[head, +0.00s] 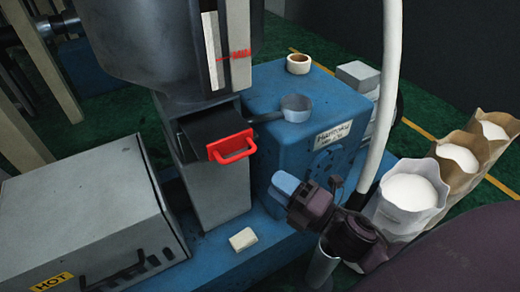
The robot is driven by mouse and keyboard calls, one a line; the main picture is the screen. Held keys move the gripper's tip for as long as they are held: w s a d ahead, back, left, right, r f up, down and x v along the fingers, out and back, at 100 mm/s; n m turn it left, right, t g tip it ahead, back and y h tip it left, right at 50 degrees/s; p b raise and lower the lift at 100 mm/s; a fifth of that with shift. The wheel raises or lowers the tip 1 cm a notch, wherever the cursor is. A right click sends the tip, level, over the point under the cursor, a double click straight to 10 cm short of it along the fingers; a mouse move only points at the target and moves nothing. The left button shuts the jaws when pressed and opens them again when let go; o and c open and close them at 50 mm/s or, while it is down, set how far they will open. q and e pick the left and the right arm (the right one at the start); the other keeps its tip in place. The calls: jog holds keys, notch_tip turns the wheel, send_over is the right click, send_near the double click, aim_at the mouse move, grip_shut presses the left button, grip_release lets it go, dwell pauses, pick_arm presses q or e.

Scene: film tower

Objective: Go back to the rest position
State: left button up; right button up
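My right gripper (302,198) is in front of the blue machine box (292,125), low on its front side. Its dark purple wrist comes in from the lower right. A small light-blue piece (286,184) shows at the gripper's tip; I cannot tell whether it belongs to the box or is held. The finger gap is hidden. My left gripper is not in view.
A grey hopper with a red-handled drawer (232,147) stands at the centre. A grey HOT unit (85,215) is at left. Open sacks of white material (408,195) stand at right, near a white hose (388,90).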

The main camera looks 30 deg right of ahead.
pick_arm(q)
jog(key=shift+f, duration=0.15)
pick_arm(e)
jog(key=d+f+m+g+h, duration=0.2)
jog(key=d+f+m+h, duration=0.15)
jog(key=f+m, duration=0.35)
jog(key=d+f+m+g+h, duration=0.15)
jog(key=f+m+h, duration=0.25)
jog(key=m, duration=0.5)
pick_arm(q)
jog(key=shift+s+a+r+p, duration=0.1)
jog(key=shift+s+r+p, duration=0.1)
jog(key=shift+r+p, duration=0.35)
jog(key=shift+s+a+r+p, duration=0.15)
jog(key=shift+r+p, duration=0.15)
jog(key=shift+p, duration=0.35)
pick_arm(e)
jog(key=s+f+m+g, duration=0.3)
jog(key=s+f+m, duration=0.3)
jog(key=s+f, duration=0.3)
jog(key=shift+s+d+f+m+g+h, duration=0.15)
jog(key=shift+s+d+m+g+h, duration=0.25)
jog(key=shift+s, duration=0.2)
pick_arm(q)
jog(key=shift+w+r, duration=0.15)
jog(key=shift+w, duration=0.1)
pick_arm(e)
jog(key=shift+a, duration=0.1)
